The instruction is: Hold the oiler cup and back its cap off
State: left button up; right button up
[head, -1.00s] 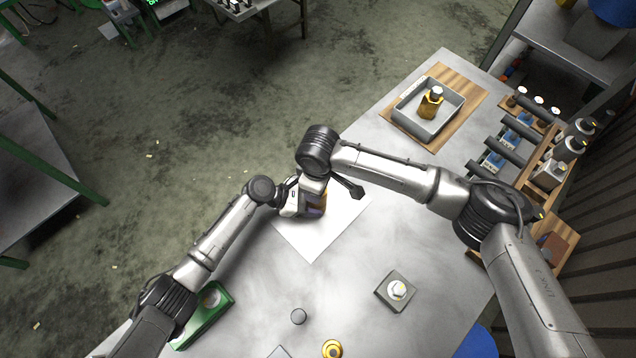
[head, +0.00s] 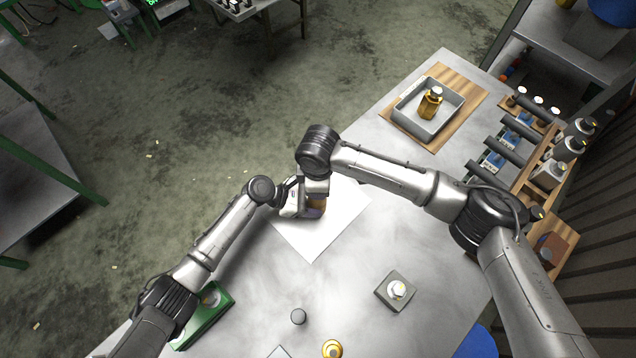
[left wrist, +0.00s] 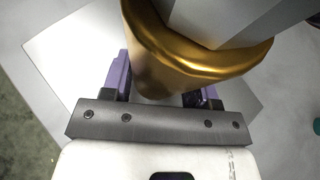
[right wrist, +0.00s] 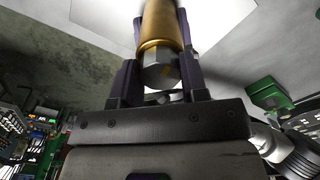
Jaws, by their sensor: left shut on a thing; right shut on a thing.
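The oiler cup, a gold-brown body, stands over the white sheet in the head view (head: 318,203), mostly hidden by my grippers. In the left wrist view its flared gold body (left wrist: 185,70) sits between the purple fingers of my left gripper (left wrist: 165,88), which is shut on it. A grey flat-sided piece, seemingly the cap (left wrist: 235,20), covers its rim. In the right wrist view the silver faceted cap (right wrist: 161,72) lies against the gold body (right wrist: 160,25). My right gripper (right wrist: 160,80) has its dark fingers on either side of the cap, shut on it.
The white sheet (head: 312,241) lies on the grey table. A tray (head: 455,117) with an amber bottle (head: 431,103) stands at the back. A grey block with a white-topped part (head: 397,290), a small grey cylinder (head: 298,316), a gold part (head: 332,348) and a green tray (head: 215,312) are nearer.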

dwell(0.3)
jog(key=o, duration=0.9)
jog(key=shift+r, duration=0.1)
notch_tip(320, 180, up, 12)
jog(key=shift+f, duration=0.1)
